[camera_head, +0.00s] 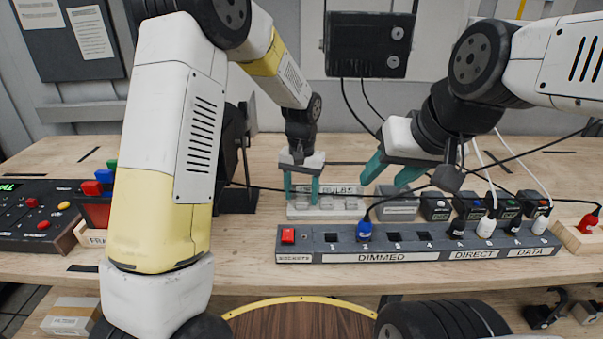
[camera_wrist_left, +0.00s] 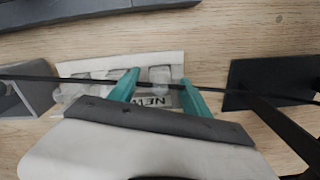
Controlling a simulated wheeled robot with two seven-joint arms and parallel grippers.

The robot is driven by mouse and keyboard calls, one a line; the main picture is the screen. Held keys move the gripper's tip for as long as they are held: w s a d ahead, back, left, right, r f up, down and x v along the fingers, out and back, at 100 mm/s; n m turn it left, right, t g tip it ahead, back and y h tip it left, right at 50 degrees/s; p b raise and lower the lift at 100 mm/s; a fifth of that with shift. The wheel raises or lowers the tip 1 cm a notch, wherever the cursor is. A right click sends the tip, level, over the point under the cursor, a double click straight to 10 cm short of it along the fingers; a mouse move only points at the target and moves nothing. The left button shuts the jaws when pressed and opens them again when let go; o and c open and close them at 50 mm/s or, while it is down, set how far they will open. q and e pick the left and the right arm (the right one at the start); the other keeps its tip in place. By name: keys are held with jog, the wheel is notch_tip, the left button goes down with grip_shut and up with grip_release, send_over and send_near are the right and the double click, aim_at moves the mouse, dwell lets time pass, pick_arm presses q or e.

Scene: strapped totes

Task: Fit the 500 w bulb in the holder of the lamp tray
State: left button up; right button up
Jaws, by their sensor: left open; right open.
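A small white tray labelled BULBS (camera_head: 325,213) stands on the wooden table behind the long socket strip. My left gripper (camera_head: 302,190) is open with its teal fingers pointing down over this tray. In the left wrist view the tray (camera_wrist_left: 165,60) has several pale compartments and a NEW label, and my open left gripper (camera_wrist_left: 160,88) is over it. A pale, blurred shape lies between the fingertips; I cannot tell whether it is a bulb. My right gripper (camera_head: 388,178) is open and empty, right of the BULBS tray. I cannot make out the lamp tray's holder or any wattage marking.
The long grey socket strip (camera_head: 330,243) with DIMMED, DIRECT and DATA labels lies in front, with several plugs in its right part. A grey box (camera_head: 398,208) stands beside the BULBS tray. Black cables cross near both grippers. A button console (camera_head: 35,215) is at left.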

pick_arm(q)
jog(key=shift+f, duration=0.65)
grip_shut()
jog(key=c, duration=0.9)
grip_release()
grip_shut()
jog(key=shift+r, duration=0.15)
jog(key=shift+r, duration=1.9)
